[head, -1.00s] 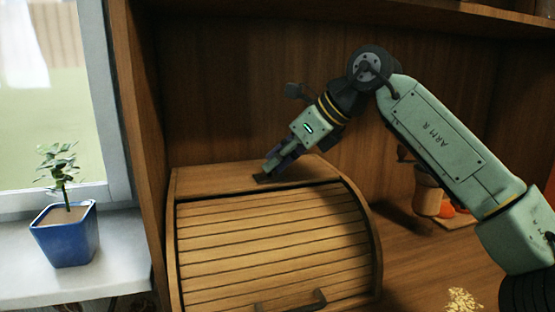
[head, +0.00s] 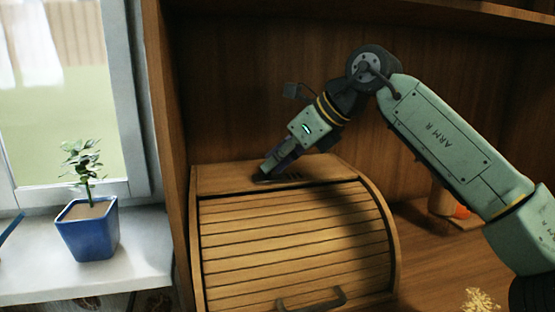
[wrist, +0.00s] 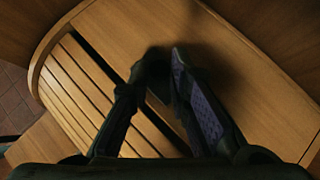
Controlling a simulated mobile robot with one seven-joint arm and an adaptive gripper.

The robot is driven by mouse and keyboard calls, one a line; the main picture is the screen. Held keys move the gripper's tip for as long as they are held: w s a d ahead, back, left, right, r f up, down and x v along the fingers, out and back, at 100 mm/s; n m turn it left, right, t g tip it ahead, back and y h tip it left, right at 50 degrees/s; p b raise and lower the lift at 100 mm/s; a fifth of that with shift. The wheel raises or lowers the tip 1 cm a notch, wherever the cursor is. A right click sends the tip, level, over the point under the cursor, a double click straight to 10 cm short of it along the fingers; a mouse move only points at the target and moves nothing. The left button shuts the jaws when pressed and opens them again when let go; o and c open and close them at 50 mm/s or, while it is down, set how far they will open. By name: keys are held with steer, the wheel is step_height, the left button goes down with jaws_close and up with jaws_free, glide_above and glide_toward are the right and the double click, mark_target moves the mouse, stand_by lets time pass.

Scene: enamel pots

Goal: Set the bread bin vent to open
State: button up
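The wooden bread bin (head: 300,240) stands on the counter, its slatted roll front down, with a dark handle (head: 312,300) low on it. On its flat top, a few dark vent slots (head: 291,177) show just right of my fingertips. My gripper (head: 266,176) points down and left, its tips at or very near the top. In the wrist view the two fingers (wrist: 164,64) are close together over the bin top (wrist: 225,70), beside the slats. A dark patch lies between and around the tips, so the vent's slider and any hold on it cannot be made out.
A blue pot (head: 88,235) with a small plant stands on the windowsill at left. A brown container (head: 441,198) and something orange (head: 462,212) sit behind my arm at right. Pale crumbs (head: 480,299) lie on the counter. The cabinet's back wall is close behind the bin.

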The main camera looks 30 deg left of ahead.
steer(key=o, duration=0.4)
steer(key=shift+c, duration=0.2)
steer(key=v, duration=1.2)
